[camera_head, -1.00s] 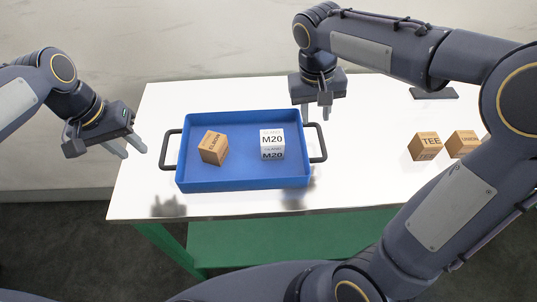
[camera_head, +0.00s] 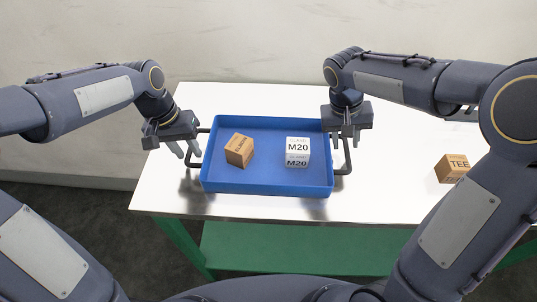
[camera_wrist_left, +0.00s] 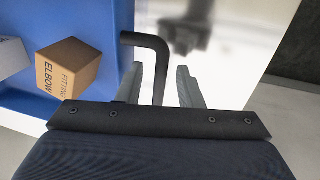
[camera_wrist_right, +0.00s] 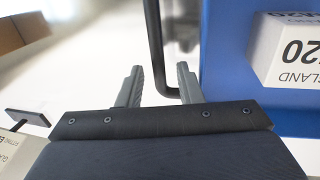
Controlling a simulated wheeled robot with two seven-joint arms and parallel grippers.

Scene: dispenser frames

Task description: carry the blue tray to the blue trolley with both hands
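The blue tray (camera_head: 265,187) stands on the white table and holds a brown ELBOW box (camera_head: 239,150) and a white M20 box (camera_head: 297,152). It has a black bar handle at each end. My left gripper (camera_head: 188,155) is at the left handle (camera_head: 201,130); in the left wrist view the handle (camera_wrist_left: 155,50) runs between its open fingers (camera_wrist_left: 160,85). My right gripper (camera_head: 346,142) is at the right handle (camera_head: 348,160); in the right wrist view that handle (camera_wrist_right: 154,45) lies between its open fingers (camera_wrist_right: 160,87). No blue trolley is in view.
The white table (camera_head: 390,195) has a green frame (camera_head: 290,245). A brown TEE box (camera_head: 453,168) stands on it to the right of the tray. The tabletop in front of the tray is clear.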

